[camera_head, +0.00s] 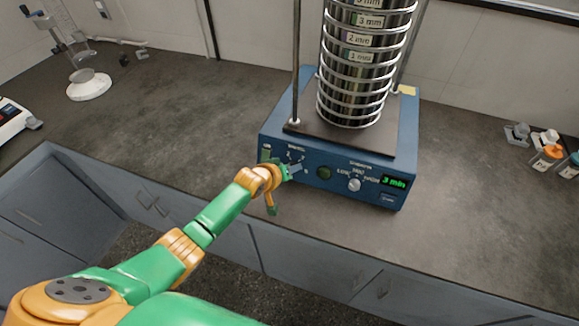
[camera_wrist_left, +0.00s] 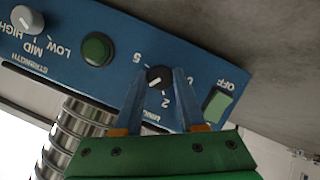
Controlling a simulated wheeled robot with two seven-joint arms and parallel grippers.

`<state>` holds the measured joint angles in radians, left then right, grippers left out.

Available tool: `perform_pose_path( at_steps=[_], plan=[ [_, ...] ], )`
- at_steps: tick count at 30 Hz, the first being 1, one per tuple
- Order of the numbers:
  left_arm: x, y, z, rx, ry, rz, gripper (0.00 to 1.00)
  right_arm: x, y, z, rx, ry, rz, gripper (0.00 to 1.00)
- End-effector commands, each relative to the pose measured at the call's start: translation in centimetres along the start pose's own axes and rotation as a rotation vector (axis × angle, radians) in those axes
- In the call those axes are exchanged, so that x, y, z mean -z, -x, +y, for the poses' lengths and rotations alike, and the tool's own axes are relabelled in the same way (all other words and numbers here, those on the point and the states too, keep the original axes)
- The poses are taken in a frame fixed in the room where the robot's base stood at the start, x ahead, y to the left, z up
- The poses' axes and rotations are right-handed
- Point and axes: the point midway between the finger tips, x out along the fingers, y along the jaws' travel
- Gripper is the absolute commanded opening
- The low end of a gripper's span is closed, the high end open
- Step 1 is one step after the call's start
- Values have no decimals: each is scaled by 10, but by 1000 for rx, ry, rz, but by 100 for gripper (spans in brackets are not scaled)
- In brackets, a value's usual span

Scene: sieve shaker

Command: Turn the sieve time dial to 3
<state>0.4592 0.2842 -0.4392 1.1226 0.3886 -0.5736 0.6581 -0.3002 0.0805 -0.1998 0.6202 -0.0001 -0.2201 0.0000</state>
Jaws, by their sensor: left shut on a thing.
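The blue sieve shaker base (camera_head: 335,168) stands on the bench, and its green display (camera_head: 394,183) reads "3 min". My left gripper (camera_head: 290,171) is at the left of its front panel, hiding the time dial in the head view. In the left wrist view, the small black time dial (camera_wrist_left: 159,77) with a white mark sits between the fingertips of my left gripper (camera_wrist_left: 160,73), which are shut on it. Numbers 5 and 2 show around the dial; other numbers are hidden by the fingers. My right gripper is in neither view.
A green round button (camera_wrist_left: 97,48) and the strength knob (camera_head: 354,185) are beside the dial. A green rocker switch (camera_wrist_left: 217,104) is on its other side. The sieve stack (camera_head: 352,90) rises above the base. Bench space (camera_head: 200,110) left of the shaker is clear.

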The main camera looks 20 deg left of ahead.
Motion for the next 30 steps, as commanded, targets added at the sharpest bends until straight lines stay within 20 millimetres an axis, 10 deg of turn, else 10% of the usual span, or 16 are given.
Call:
perform_pose_path(
  at_steps=[15,16,19,30],
  plan=[
    [2,0,1,4,-15,6,0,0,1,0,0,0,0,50],
    [2,0,1,4,-15,6,45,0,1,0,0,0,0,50],
    [2,0,1,4,-15,5,69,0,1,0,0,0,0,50],
    [2,6,1,4,-15,2,69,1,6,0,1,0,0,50]
  ],
)
